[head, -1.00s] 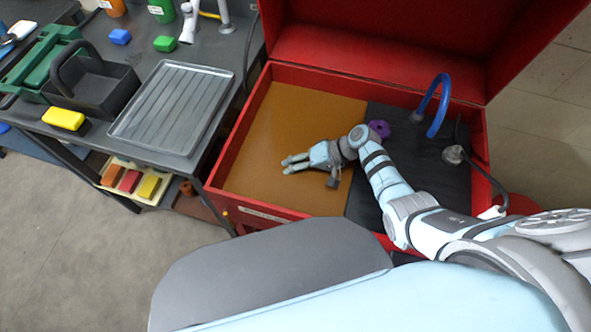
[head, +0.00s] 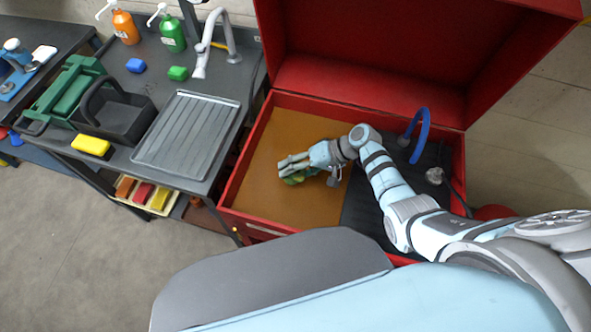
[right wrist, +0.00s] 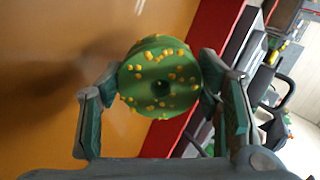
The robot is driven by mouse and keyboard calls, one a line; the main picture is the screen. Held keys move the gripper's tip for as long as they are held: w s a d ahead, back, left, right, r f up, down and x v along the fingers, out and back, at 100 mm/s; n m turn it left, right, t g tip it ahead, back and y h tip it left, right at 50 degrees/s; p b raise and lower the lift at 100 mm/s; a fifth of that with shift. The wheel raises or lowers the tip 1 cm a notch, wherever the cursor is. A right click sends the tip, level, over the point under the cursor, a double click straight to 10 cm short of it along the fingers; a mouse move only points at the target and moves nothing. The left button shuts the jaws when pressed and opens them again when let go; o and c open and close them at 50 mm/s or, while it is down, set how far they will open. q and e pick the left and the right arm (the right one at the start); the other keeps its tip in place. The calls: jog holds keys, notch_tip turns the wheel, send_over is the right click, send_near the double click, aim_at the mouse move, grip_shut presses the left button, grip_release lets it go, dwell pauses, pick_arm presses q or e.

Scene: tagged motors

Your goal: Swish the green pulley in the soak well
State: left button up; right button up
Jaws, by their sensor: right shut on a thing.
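The green pulley (right wrist: 160,82), dotted with yellow specks, is between the fingers of my right gripper (right wrist: 160,90) in the right wrist view. The gripper is shut on it, one finger on each side. In the head view, a bit of the pulley (head: 293,179) shows under the fingers of my right gripper (head: 291,168). The soak well (head: 262,195) is the brown-filled left part of the red tub, and the pulley is over or at its surface; I cannot tell the exact height. My left gripper is not in view.
The red tub (head: 233,185) has walls around the well and a raised lid behind. Its dark right side holds a blue curved hose (head: 424,135). A grey bench with a ribbed tray (head: 187,135), black caddy (head: 115,115) and yellow block (head: 91,145) stands left.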

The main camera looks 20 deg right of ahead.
notch_tip(320, 180, up, 9)
jog(key=shift+r+b, duration=0.1)
jog(key=shift+b, duration=0.2)
dwell(1.8)
